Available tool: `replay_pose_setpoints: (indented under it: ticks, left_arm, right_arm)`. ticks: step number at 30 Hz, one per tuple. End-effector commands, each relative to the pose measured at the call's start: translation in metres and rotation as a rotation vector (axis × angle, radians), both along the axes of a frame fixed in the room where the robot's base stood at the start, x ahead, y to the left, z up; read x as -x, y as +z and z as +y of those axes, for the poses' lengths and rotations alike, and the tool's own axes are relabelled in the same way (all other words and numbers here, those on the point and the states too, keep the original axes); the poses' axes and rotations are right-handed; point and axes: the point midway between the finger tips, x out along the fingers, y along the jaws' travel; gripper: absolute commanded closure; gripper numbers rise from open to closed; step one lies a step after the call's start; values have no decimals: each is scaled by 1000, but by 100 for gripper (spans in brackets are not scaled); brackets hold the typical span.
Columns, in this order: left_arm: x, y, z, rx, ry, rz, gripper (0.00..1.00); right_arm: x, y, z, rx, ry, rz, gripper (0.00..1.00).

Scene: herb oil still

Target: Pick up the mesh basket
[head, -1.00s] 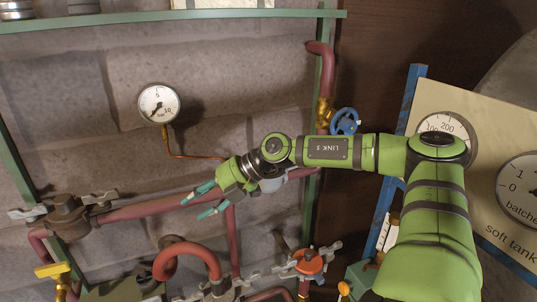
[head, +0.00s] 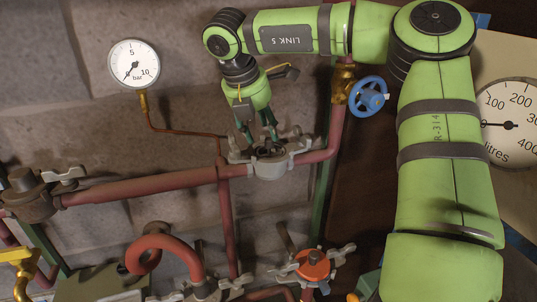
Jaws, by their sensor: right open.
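My right gripper (head: 260,138) comes down from above with its teal fingers apart. The fingertips are over the open top of a grey fitting (head: 270,169) with wing clamps on the red pipe. A dark round part shows in the fitting's mouth, close under the fingers; I cannot tell whether it is the mesh basket or whether the fingers touch it. No mesh basket can be made out clearly elsewhere. My left gripper is not in view.
A pressure gauge (head: 134,63) hangs on the wall at left. A blue handwheel (head: 368,96) is right of the gripper. Another clamped fitting (head: 32,196) is at far left. An orange-capped fitting (head: 313,265) and a curved red pipe (head: 165,242) are below.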

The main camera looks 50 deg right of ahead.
Motion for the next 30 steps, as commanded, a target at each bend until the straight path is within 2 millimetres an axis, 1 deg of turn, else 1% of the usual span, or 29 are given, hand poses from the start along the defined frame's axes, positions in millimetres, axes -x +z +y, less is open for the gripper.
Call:
replay_pose_setpoints:
  ticks: [1, 3, 4, 7, 9, 12, 15, 17, 18, 19, 23, 30]
  left_arm:
    - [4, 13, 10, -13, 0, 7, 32]
    - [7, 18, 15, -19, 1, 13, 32]
    - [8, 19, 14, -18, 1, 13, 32]
    - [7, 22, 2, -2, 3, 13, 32]
    - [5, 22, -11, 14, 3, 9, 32]
    - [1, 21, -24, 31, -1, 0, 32]
    - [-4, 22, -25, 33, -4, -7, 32]
    - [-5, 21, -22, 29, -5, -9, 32]
    - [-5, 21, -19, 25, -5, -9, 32]
    - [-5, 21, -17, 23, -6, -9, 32]
    - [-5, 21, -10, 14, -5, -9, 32]
    - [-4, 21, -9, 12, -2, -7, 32]
  right_arm:
    - [1, -4, -5, -5, -3, 8, 52]
    - [0, -14, -9, -6, -2, 6, 52]
    - [0, -19, -11, -4, -3, 7, 52]
    - [-1, -28, -14, -4, -2, 3, 52]
    - [-2, -32, -15, -3, -2, 2, 52]
    - [-2, -33, -16, -2, -1, 1, 52]
    - [-2, -33, -15, -2, -1, 1, 52]
    - [-2, -33, -16, -2, -1, 1, 76]
    - [-2, -33, -16, -2, -1, 1, 92]
    - [-2, -33, -15, -3, -1, 1, 100]
    - [-2, -33, -16, -3, -2, 2, 100]
    - [-1, -33, -16, -3, -2, 4, 100]
